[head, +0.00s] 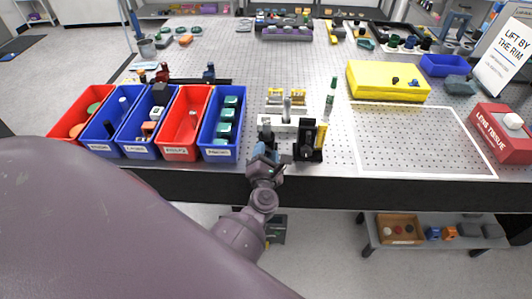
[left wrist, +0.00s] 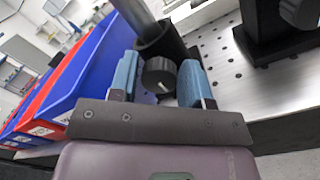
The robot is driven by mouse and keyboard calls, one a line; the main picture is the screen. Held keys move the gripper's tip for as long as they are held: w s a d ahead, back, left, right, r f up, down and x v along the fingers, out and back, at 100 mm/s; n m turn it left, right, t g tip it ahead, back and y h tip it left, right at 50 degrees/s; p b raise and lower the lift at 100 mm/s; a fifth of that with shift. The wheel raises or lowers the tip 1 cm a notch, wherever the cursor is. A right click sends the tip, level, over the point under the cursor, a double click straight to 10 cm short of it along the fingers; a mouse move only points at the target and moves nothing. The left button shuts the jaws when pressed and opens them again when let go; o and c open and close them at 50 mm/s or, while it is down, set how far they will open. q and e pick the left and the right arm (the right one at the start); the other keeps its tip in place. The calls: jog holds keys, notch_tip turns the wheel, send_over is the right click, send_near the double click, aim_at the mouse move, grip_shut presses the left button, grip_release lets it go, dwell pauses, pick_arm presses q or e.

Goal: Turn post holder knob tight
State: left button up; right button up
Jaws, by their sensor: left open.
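The black post holder (left wrist: 172,45) stands on the metal breadboard with a silver post rising from it. Its round black knob (left wrist: 159,76), with a white mark, faces my wrist camera. My left gripper (left wrist: 160,84) is open, with one blue fingertip on each side of the knob; I cannot tell whether either touches it. In the head view, my left gripper (head: 264,152) is at the table's front edge, just in front of the post holder (head: 266,133). The knob is not clear there. My right gripper is not in view.
A second black holder (head: 308,141) with its own knob (left wrist: 301,11) stands close on the right. Red and blue bins (head: 182,142) stand close on the left. A yellow case (head: 388,82) and a lens tissue box (head: 502,137) lie right. The white-outlined area (head: 420,145) is clear.

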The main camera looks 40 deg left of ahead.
pick_arm(q)
jog(key=b+v, duration=0.2)
jog(key=v, duration=0.8)
jog(key=shift+s+d, duration=0.2)
jog(key=shift+s, duration=0.15)
jog(key=d+f+m+t+h, duration=0.1)
jog(key=d+m+h, duration=0.3)
jog(key=m, duration=0.8)
jog(key=d+f+m+h, duration=0.1)
jog(key=d+m+h, duration=0.1)
jog(key=m+h, duration=0.65)
jog(key=s+a+f+m+g+y+b, duration=0.1)
jog(key=s+a+f+m+g+y, duration=0.2)
jog(key=m, duration=1.1)
jog(key=s+a+f+g, duration=0.2)
jog(key=s+a+f, duration=0.2)
jog(key=s+f, duration=0.2)
jog(key=shift+s+a, duration=0.3)
jog(key=shift+s, duration=0.3)
